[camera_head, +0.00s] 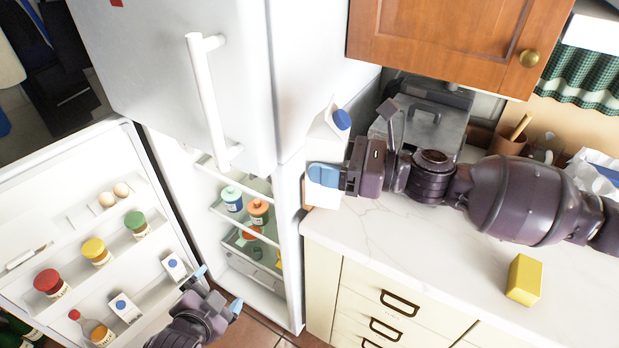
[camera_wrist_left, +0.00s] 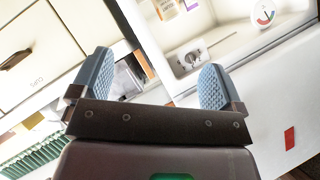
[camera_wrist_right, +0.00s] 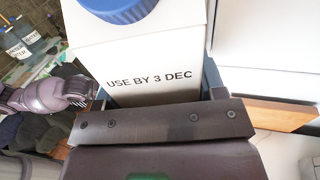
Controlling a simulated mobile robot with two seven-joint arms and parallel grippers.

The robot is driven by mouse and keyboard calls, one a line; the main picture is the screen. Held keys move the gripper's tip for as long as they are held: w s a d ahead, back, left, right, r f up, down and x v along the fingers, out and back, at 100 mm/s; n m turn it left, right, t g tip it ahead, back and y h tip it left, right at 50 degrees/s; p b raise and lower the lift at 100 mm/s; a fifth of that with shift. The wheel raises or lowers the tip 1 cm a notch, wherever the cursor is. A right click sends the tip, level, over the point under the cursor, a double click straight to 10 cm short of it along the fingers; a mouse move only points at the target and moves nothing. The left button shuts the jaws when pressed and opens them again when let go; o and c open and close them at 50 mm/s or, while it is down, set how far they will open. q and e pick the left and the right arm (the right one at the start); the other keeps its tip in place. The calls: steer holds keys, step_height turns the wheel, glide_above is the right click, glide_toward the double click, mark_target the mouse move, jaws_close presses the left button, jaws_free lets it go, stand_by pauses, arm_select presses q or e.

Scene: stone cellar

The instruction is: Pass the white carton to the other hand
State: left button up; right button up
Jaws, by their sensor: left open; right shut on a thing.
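The white carton (camera_head: 328,135) has a blue cap and is at the left end of the counter, beside the fridge. My right gripper (camera_head: 325,176) is shut on it, with blue fingers across its lower part. In the right wrist view the carton (camera_wrist_right: 150,62) stands between the fingers and reads "USE BY 3 DEC". Whether its base touches the counter I cannot tell. My left gripper (camera_head: 218,289) is low in front of the open fridge, apart from the carton. In the left wrist view its fingers (camera_wrist_left: 157,85) are spread with nothing between them.
The open fridge door (camera_head: 60,190) holds jars, eggs, a bottle and small cartons (camera_head: 124,307). Fridge shelves (camera_head: 240,240) hold more jars. A yellow block (camera_head: 524,279) lies on the counter (camera_head: 420,250). A wooden cabinet (camera_head: 450,40) hangs above. The counter's front middle is clear.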

arm_select(q)
steer(key=w+d+r+m+h, duration=0.1)
steer(key=w+d+r+m, duration=0.3)
steer(key=d+r+m, duration=0.3)
arm_select(e)
steer(key=shift+r, duration=0.1)
arm_select(q)
steer(key=m+t+h, duration=0.2)
steer(key=m+t, duration=0.3)
steer(key=m, duration=1.7)
glide_toward(330, 131)
steer(key=w+f, duration=0.1)
steer(key=f, duration=0.1)
steer(key=x, duration=1.2)
steer(key=shift+a, duration=0.1)
